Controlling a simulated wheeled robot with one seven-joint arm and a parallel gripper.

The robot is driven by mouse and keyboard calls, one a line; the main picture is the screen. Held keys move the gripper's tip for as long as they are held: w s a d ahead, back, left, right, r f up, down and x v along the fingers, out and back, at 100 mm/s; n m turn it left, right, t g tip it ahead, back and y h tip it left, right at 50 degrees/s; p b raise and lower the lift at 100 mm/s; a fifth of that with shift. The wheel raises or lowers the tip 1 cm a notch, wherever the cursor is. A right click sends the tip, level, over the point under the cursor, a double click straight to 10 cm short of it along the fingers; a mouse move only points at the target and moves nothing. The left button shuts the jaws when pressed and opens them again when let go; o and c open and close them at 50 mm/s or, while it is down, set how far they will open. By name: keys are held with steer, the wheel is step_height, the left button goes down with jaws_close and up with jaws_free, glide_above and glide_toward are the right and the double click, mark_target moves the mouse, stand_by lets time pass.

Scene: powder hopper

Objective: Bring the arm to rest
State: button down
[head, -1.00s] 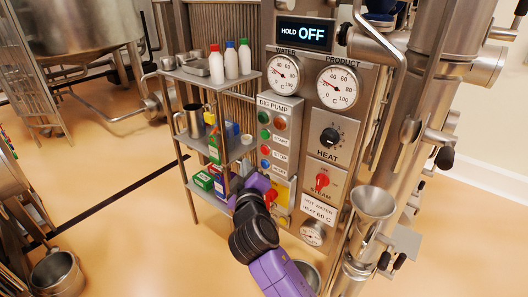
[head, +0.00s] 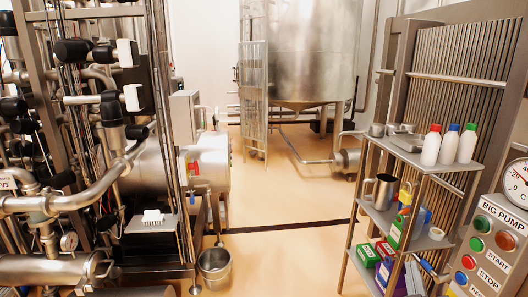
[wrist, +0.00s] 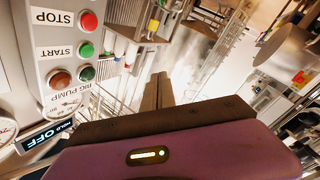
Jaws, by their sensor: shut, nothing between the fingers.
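My gripper (wrist: 158,82) shows in the wrist view, with its purple body across the bottom and its dark fingers together. Nothing shows between the fingers. It points into open space beside the BIG PUMP panel (wrist: 75,45), which appears upside down at the left with STOP and START buttons. In the head view, the BIG PUMP panel (head: 490,245) stands at the right edge.
A steel shelf rack (head: 425,160) stands close by, holding white bottles (head: 449,146), a steel jug (head: 380,191) and small boxes (head: 368,255). A pot (head: 214,262) stands by the pipework at left. Floor (head: 285,235) between is clear. The display (wrist: 45,135) reads OFF.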

steer(key=s+a+f+t+y, duration=0.1)
steer(key=s+a+f+y, duration=0.2)
steer(key=s+a, duration=0.4)
steer(key=s+a+f+y, duration=0.2)
steer(key=s+a+f, duration=0.15)
steer(key=s, duration=0.55)
steer(key=s+a+f+m+g+y, duration=0.1)
steer(key=s+a, duration=0.1)
steer(key=s, duration=0.9)
steer(key=s+a+f+m+g+y, duration=0.1)
steer(key=s+a+g+y, duration=0.1)
steer(key=s, duration=0.9)
steer(key=shift+a, duration=0.5)
